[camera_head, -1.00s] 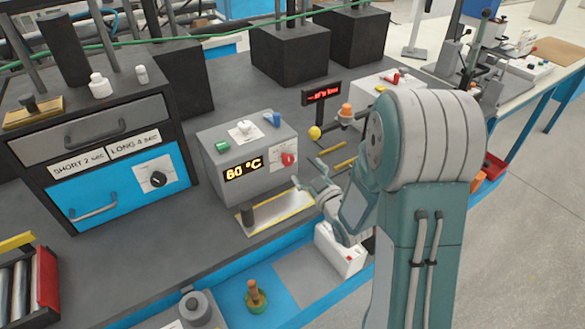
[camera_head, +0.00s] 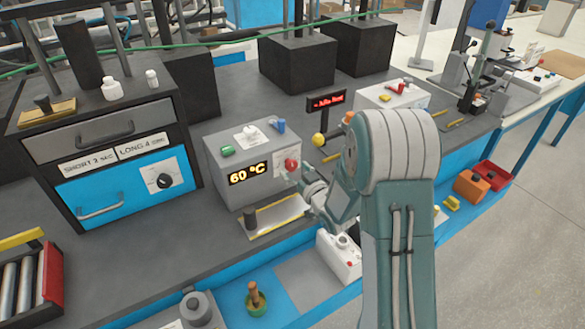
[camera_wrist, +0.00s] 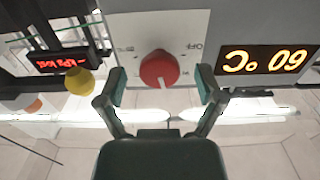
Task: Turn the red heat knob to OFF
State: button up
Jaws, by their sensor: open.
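The red heat knob (camera_head: 291,165) is on the front of a grey box (camera_head: 226,187) whose display (camera_head: 250,173) reads 60 °C. In the wrist view the picture is upside down; the red knob (camera_wrist: 159,69) sits on a white plate (camera_wrist: 185,32) with the word OFF to its right. The knob's white mark points down in that view, not at OFF. My gripper (camera_wrist: 160,90) is open, with one finger on each side of the knob and a gap to both. In the head view my gripper (camera_head: 300,187) is just in front of the knob, partly hidden by my arm.
A blue-fronted cabinet (camera_head: 125,188) with a black knob stands to the left. A small sign (camera_head: 327,101) and a yellow ball (camera_head: 319,139) stand right of the box.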

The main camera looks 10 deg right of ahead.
jog(key=shift+w+a, duration=0.1)
jog(key=shift+w, duration=0.4)
jog(key=c, duration=1.1)
jog(key=shift+c, duration=0.2)
